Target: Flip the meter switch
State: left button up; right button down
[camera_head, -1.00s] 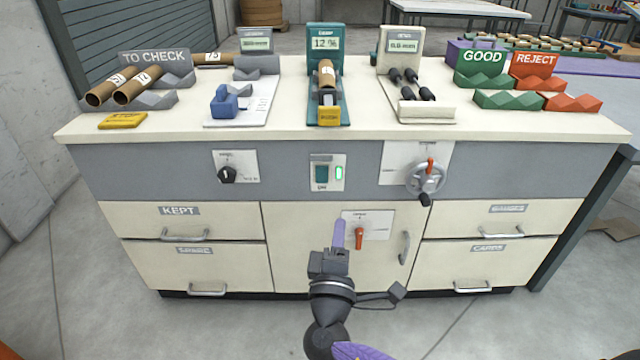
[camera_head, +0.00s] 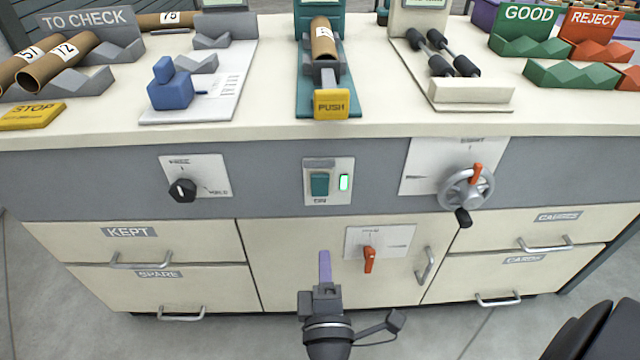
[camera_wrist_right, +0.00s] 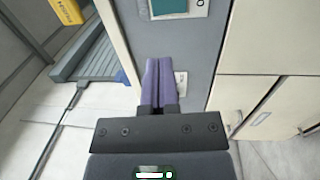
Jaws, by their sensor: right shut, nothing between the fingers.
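The likely meter switch is a teal rocker (camera_head: 319,184) on a pale plate marked ON, at the middle of the bench's grey front panel. A green lamp (camera_head: 344,183) beside it is lit. Part of the switch shows at the top edge of the right wrist view (camera_wrist_right: 168,5). My right gripper (camera_head: 324,254) is shut and empty, its purple fingers pointing up. In the head view it appears below the switch, in front of the cabinet door, apart from the switch. The fingers also show in the right wrist view (camera_wrist_right: 159,62). My left gripper is out of view.
A black knob (camera_head: 182,190) is left of the switch and a grey handwheel (camera_head: 466,190) right of it. An orange lever (camera_head: 369,258) is on the door, close right of my gripper. A yellow PUSH block (camera_head: 331,104) stands at the bench edge above the switch.

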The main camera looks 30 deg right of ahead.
jog(key=b, duration=0.3)
send_near(321, 182)
jog(key=x, duration=0.7)
jog(key=shift+w+f, duration=0.1)
jog(key=shift+f, duration=0.05)
jog(key=shift+w, duration=0.15)
